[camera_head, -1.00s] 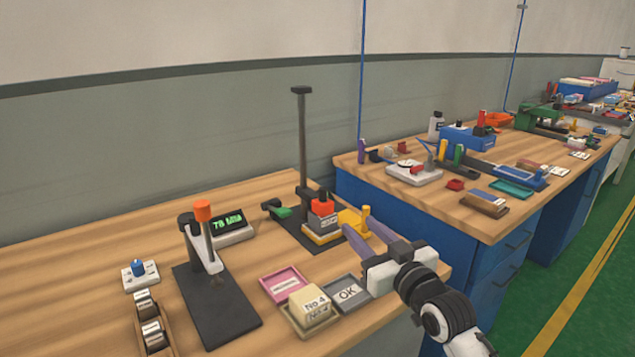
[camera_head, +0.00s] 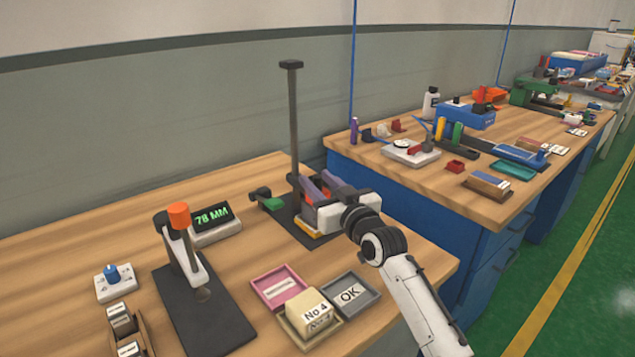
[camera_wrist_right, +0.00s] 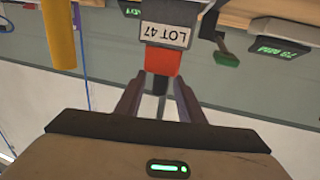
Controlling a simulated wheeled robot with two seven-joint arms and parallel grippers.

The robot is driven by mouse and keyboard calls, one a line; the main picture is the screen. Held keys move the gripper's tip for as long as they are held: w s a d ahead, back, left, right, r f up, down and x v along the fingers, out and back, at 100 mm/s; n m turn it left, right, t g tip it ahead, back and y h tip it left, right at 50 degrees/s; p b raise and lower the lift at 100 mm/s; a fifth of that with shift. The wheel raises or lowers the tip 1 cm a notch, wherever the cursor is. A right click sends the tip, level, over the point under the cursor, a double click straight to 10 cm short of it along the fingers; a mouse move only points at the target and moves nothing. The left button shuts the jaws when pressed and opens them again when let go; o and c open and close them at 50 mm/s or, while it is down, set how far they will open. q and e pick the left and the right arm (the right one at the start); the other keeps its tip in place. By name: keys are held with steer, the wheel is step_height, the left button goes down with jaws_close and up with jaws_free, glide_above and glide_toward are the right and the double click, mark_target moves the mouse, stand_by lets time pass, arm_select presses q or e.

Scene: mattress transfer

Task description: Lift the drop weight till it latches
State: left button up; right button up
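The drop weight, a red-topped block labelled LOT 47, shows upside down in the right wrist view; its red top (camera_wrist_right: 162,62) is near my fingertips. In the head view it is mostly hidden behind my right gripper (camera_head: 320,182). That gripper is at the dark post (camera_head: 293,120) of the drop stand. Its two fingers are apart, around or just short of the red top; I cannot tell whether they touch it. A green lever (camera_head: 270,203) sits at the left of the stand base (camera_head: 298,230). My left gripper is not in view.
A lever fixture with an orange knob (camera_head: 179,215) and a 78 MM display (camera_head: 213,216) stand to the left. A pink tray (camera_head: 278,288), a No 4 block (camera_head: 310,312) and a grey OK tray (camera_head: 350,294) lie in front. Another bench stands at right.

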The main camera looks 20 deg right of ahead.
steer(key=shift+w, duration=0.3)
steer(key=shift+w+a, duration=0.1)
jaws_close()
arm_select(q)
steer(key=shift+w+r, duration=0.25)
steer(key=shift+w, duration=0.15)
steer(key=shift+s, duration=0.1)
